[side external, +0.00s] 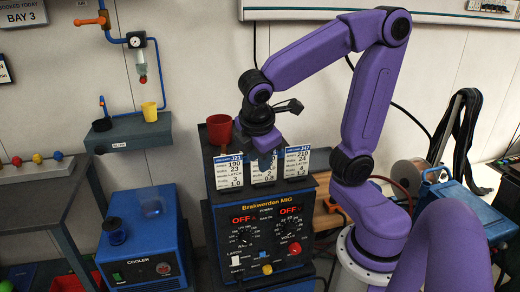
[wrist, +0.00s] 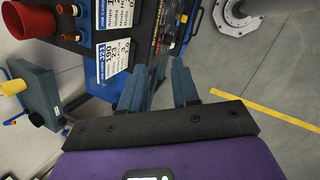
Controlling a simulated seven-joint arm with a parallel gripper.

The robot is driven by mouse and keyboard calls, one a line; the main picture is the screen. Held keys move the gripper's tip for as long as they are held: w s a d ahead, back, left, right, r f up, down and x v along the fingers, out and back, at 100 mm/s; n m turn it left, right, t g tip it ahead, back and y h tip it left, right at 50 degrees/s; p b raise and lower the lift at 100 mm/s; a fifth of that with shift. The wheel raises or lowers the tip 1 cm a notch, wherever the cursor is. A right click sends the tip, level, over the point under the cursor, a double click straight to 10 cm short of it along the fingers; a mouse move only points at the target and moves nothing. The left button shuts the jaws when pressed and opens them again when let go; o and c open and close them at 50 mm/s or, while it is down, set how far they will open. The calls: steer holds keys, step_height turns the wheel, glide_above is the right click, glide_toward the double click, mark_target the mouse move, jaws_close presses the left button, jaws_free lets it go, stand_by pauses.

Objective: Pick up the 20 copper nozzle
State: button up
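Two small copper-brown cylinders with dark ends, possibly nozzles, show in the wrist view, an upper one (wrist: 68,9) and a lower one (wrist: 71,36). They are on the dark top of the welder, behind the white cards. I cannot read a 20 on either. In the side view I cannot make them out. My gripper (wrist: 158,80) is open, with nothing seen between its two blue-grey fingers. In the side view my gripper (side external: 266,163) hangs by the middle card, partly covering it.
White number cards (side external: 229,172) stand along the welder's (side external: 262,230) front top edge. A red cup (side external: 219,131) is at its back left corner. A blue cooler (side external: 146,235) and a wall shelf (side external: 130,133) with a yellow cup (side external: 149,111) are at left.

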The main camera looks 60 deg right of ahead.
steer(key=w+d+n+g+h, duration=0.1)
steer(key=w+d+n+h, duration=0.1)
steer(key=w+d+h, duration=0.55)
steer(key=w+d+n+g+h, duration=0.1)
steer(key=w+d+n+h, duration=0.1)
steer(key=w+d, duration=0.95)
steer(key=s+d+f, duration=0.1)
steer(key=f, duration=0.2)
steer(key=s+d+f, duration=0.1)
steer(key=f, duration=0.3)
steer(key=s+d+f, duration=0.1)
steer(key=s+f, duration=0.1)
steer(key=f, duration=0.2)
steer(key=shift+d, duration=0.35)
steer(key=shift+x, duration=1.1)
steer(key=shift+d+f, duration=0.3)
steer(key=shift+d, duration=0.1)
jaws_close()
